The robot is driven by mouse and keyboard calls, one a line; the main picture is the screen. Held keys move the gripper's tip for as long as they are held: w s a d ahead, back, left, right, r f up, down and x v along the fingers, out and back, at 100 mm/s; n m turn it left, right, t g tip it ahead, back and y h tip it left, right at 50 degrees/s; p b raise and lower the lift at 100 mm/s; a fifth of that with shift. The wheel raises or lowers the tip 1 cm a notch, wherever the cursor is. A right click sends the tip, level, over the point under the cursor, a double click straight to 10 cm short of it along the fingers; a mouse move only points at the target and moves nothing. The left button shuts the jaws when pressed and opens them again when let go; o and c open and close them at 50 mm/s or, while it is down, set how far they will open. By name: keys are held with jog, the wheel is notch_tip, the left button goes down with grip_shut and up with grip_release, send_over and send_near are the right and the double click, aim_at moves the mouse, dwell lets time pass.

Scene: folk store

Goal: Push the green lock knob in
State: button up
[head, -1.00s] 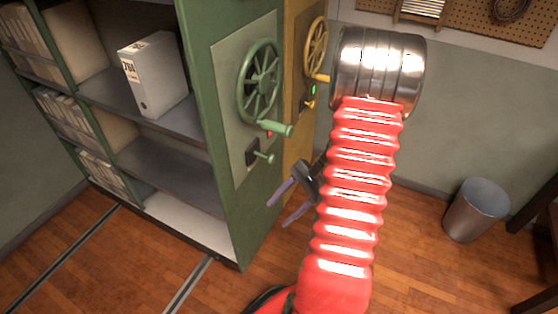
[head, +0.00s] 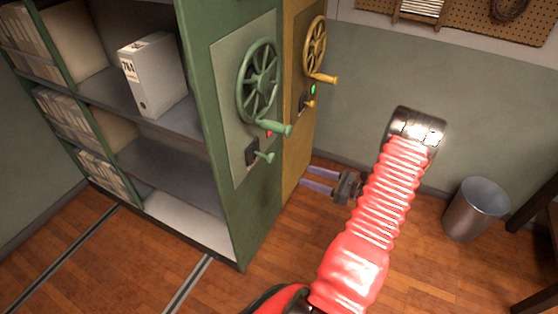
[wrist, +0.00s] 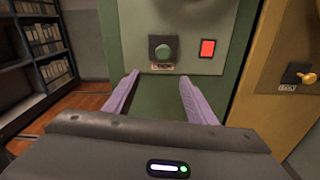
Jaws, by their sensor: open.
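The green lock knob (head: 264,156) stands out from a dark square mount on the green cabinet's end panel, below the handwheel. It shows nearly head-on in the wrist view (wrist: 163,51), above a small label. A lit red indicator (wrist: 208,48) is to its right. My gripper (head: 304,177) is open and empty, its two purple fingers pointing left in the head view. In the wrist view the fingertips (wrist: 159,78) appear spread just below the knob. They look apart from it; the exact gap is unclear.
The green handwheel (head: 258,82) and its crank handle (head: 275,128) project above the knob. A yellow cabinet (head: 297,145) with its own wheel and knob stands behind, its lamp (head: 313,89) green. A bin (head: 476,209) stands at right. Open shelves are at left.

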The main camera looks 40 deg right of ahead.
aim_at(274, 159)
jog(key=shift+w+d+r+t, duration=0.1)
jog(key=shift+d+r+t, duration=0.2)
jog(key=shift+r, duration=0.2)
jog(key=shift+w, duration=0.15)
jog(key=x, duration=1.3)
jog(key=shift+w+f, duration=0.1)
jog(key=shift+w, duration=0.15)
grip_shut()
